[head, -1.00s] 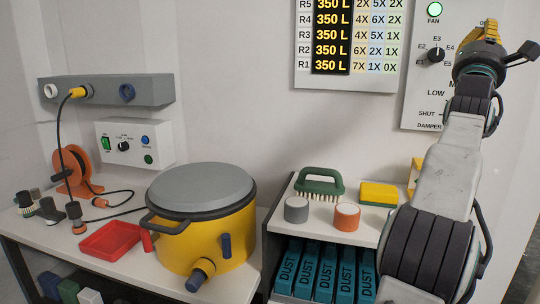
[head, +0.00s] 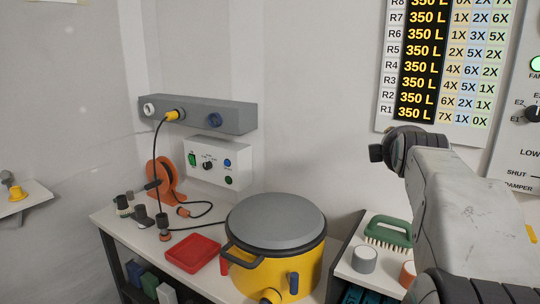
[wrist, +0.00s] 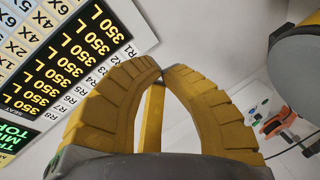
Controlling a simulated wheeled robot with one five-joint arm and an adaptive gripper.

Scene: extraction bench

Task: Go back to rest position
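My gripper (wrist: 161,72) shows in the wrist view as two ridged yellow fingers, bowed outward with their tips meeting. It is shut, with no held object visible between the fingers. A narrow yellow strip shows in the gap between them; I cannot tell what it is. In the head view my arm stands raised at the right, and the gripper itself is not seen there.
A yellow pot with a grey lid (head: 275,222) stands on the bench beside a red tray (head: 193,254). A green brush (head: 388,232), a grey cylinder (head: 364,260) and an orange one (head: 408,274) sit on the right shelf. A chart (head: 440,60) hangs on the wall.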

